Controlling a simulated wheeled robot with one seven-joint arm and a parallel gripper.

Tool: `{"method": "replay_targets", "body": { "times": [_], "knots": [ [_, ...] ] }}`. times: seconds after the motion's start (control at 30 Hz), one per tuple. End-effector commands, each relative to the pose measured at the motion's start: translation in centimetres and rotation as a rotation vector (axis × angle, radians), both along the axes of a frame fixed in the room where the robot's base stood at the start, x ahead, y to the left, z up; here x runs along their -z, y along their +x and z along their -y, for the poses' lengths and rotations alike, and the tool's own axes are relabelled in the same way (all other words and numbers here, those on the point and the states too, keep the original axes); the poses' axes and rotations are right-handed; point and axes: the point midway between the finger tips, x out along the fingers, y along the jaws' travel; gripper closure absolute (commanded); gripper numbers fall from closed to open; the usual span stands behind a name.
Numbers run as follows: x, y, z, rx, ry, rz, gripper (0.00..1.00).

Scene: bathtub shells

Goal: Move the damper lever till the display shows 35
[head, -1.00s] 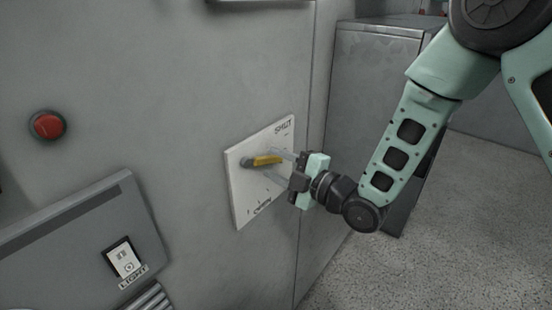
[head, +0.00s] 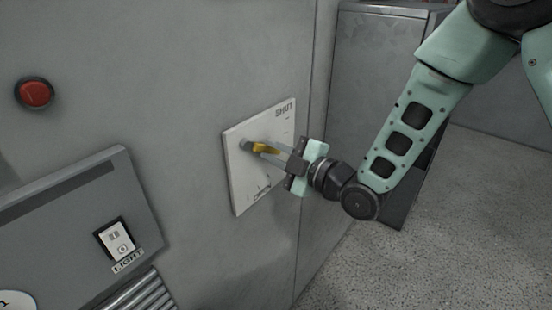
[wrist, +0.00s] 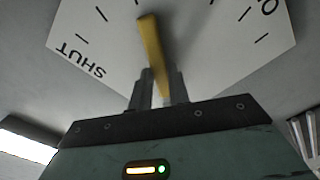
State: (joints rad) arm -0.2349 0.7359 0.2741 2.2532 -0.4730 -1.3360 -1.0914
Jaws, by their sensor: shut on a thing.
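The damper lever (head: 266,148) is a yellow bar on a grey pivot, mounted on a white plate marked SHUT at the top and OPEN at the bottom. In the head view it points right and slightly down, between the two marks. My gripper (head: 279,154) is shut on the lever's outer part. In the wrist view the yellow lever (wrist: 152,52) runs up from between my fingers (wrist: 159,85), over the white dial plate (wrist: 215,50) with its tick marks. No display with a readable number shows in either view.
A red button (head: 34,93) is on the grey wall at left. Below it a sloped grey panel (head: 75,205) carries a LIGHT switch (head: 116,240). A grey cabinet (head: 375,80) stands behind my arm. Speckled floor is open at lower right.

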Motion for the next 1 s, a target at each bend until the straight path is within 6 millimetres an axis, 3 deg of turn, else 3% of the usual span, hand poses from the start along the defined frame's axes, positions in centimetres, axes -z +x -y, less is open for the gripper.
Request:
{"method": "replay_targets", "body": {
  "times": [0.03, 0.13, 0.63, 0.67, 0.73, 1.0],
  "knots": [
    [0.94, -0.17, -0.10, -0.002, 0.023, -0.025, 1.00],
    [1.18, -0.34, -0.24, 0.000, 0.064, -0.080, 1.00],
    [1.04, -0.62, -0.41, 0.000, 0.112, -0.147, 1.00],
    [1.05, -0.63, -0.41, 0.000, 0.112, -0.147, 0.79],
    [1.05, -0.63, -0.41, 0.000, 0.112, -0.147, 0.60],
    [1.01, -0.61, -0.44, -0.001, 0.113, -0.146, 0.60]
  ]
}}
